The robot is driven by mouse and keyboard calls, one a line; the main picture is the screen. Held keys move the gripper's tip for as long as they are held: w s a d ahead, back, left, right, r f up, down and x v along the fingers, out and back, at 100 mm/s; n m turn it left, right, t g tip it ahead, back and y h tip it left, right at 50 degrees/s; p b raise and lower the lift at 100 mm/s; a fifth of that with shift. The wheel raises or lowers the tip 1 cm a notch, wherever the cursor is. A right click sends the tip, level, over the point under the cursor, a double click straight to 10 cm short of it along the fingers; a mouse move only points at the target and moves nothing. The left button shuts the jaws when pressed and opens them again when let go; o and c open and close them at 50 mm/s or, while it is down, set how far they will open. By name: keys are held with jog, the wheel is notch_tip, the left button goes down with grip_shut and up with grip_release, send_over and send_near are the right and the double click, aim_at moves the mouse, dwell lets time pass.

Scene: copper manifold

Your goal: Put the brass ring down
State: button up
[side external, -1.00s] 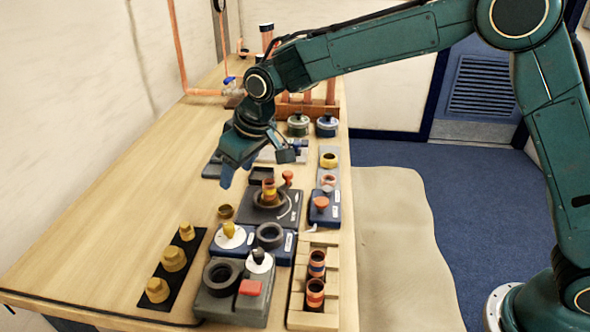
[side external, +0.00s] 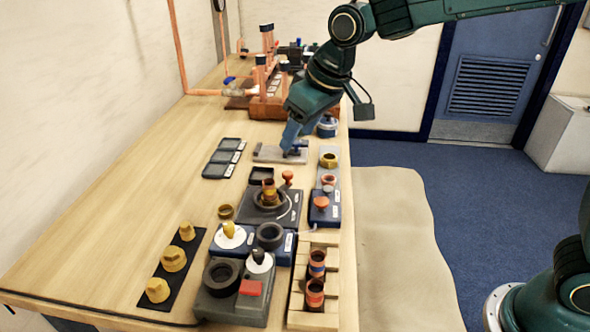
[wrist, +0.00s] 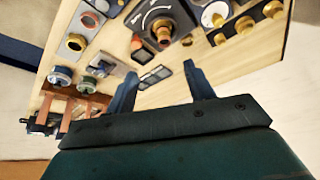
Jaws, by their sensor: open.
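A brass-coloured ring (side external: 329,160) sits on a pale pad at the far end of the blue stand along the right side of the bench. It also appears in the wrist view (wrist: 76,43), at upper left. Another dull brass ring (side external: 226,211) lies on the wood near the dial plate; I cannot tell which ring the task means. My gripper (side external: 293,141) is over the grey fixture (side external: 268,153), left of the ring on the blue stand and apart from it. In the wrist view my gripper (wrist: 160,78) has its fingers wide apart, with nothing between them.
A copper pipe manifold (side external: 265,100) stands behind. The black dial plate (side external: 270,205) and a black strip with brass fittings (side external: 172,259) are nearer. The bench's left side is clear wood.

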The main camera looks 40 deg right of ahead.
jog(key=s+d+r+m, duration=0.1)
jog(key=s+d+r, duration=0.3)
jog(key=s+d, duration=0.7)
jog(key=s+d+f+m+t+h, duration=0.1)
jog(key=s+d+f+m, duration=0.1)
jog(key=s, duration=1.4)
jog(key=shift+s+d+f, duration=0.3)
jog(key=shift+d+f, duration=0.15)
jog(key=shift+d, duration=0.05)
jog(key=shift+c, duration=1.1)
jog(key=shift+w, duration=0.15)
